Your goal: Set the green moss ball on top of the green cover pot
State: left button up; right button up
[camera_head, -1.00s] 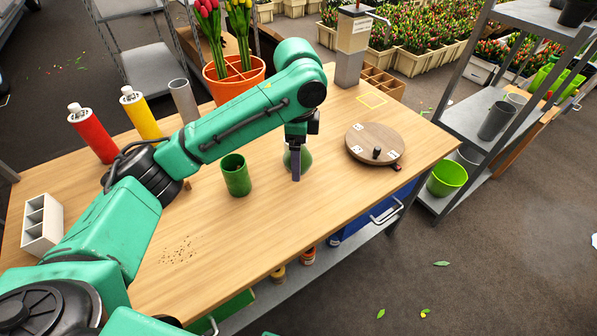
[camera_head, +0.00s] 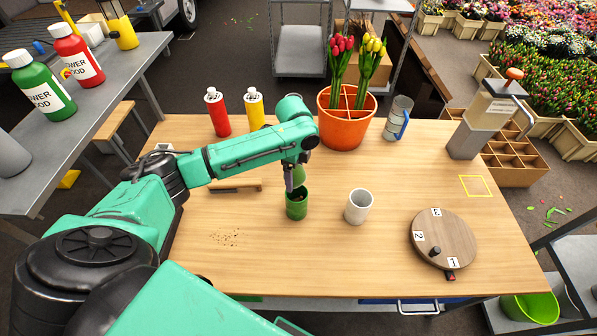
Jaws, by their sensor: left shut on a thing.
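The green cover pot (camera_head: 296,208) stands upright on the wooden table, left of the white cup. My left gripper (camera_head: 292,184) points down over the pot's mouth. It is shut on the green moss ball (camera_head: 299,174), which shows only in part behind the finger. The ball is above the pot's rim; I cannot tell whether it touches the pot. My right gripper is not in view.
A white cup (camera_head: 358,207) stands close right of the pot. An orange pot (camera_head: 345,128) with tulips, a red bottle (camera_head: 217,112) and a yellow bottle (camera_head: 256,108) stand behind. A round wooden turntable (camera_head: 455,236) is at the right. The front middle is clear.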

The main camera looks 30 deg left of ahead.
pick_arm(q)
jog(key=shift+w+d, duration=0.1)
jog(key=shift+w+d+f+p, duration=0.1)
jog(key=shift+w+f+p, duration=0.05)
jog(key=shift+f+p, duration=0.15)
jog(key=shift+f, duration=0.3)
jog(key=shift+f+b, duration=0.4)
jog(key=shift+f, duration=0.2)
jog(key=shift+f+b, duration=0.85)
jog(key=shift+f, duration=1.2)
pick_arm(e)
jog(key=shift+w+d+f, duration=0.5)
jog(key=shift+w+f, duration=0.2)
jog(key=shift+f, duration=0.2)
pick_arm(q)
jog(key=o, duration=1.2)
jog(key=shift+c, duration=0.2)
jog(key=shift+r, duration=0.1)
